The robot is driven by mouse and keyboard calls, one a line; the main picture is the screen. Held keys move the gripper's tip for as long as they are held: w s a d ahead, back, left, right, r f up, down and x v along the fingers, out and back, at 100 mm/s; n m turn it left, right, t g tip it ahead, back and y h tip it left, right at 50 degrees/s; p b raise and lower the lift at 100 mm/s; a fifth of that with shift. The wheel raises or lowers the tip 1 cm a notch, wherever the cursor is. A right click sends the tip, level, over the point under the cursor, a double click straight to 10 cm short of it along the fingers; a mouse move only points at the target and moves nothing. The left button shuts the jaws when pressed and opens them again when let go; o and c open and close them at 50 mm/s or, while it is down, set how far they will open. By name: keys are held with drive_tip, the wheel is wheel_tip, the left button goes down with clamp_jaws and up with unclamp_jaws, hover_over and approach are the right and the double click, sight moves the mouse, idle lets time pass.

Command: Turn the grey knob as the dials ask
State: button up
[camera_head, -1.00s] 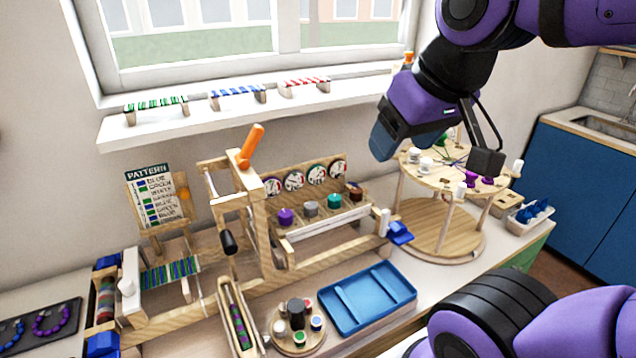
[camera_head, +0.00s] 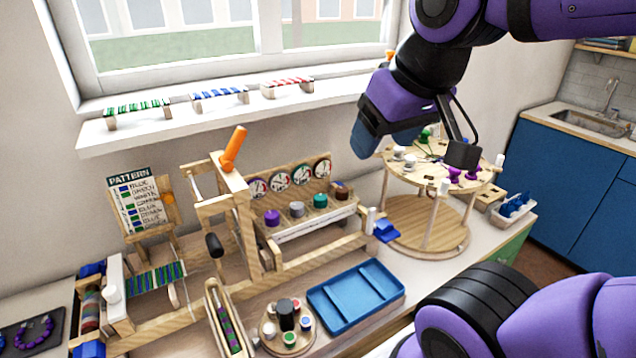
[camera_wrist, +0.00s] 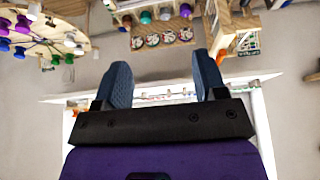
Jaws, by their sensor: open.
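The grey knob (camera_head: 297,209) sits on the wooden knob panel, between the purple knob (camera_head: 272,218) and the teal knob (camera_head: 320,201). A brown knob (camera_head: 341,190) is at the right end. Several round dials (camera_head: 302,174) stand on the board behind the knobs; their needles are too small to read. My gripper (camera_head: 385,150) is up and to the right of the panel, apart from the knobs. In the wrist view its two blue fingers (camera_wrist: 163,85) are spread with nothing between them. The dials (camera_wrist: 168,39) and knobs also show there, upside down, beyond the fingers; the grey knob (camera_wrist: 165,14) is among them.
A round two-level wooden stand (camera_head: 412,226) with small spools is right of the panel. A blue tray (camera_head: 355,297) and a round holder of pots (camera_head: 286,330) lie in front. A wooden loom frame with an orange handle (camera_head: 233,149) rises left of the dials.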

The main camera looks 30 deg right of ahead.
drive_tip(key=w+f+g, duration=0.2)
drive_tip(key=w, duration=0.7)
drive_tip(key=n+g, duration=0.3)
hover_over(297, 205)
wheel_tip(297, 205, down, 17)
wheel_tip(297, 205, down, 11)
drive_tip(key=shift+r, duration=0.1)
drive_tip(key=shift+m, duration=0.3)
drive_tip(key=c, duration=0.9)
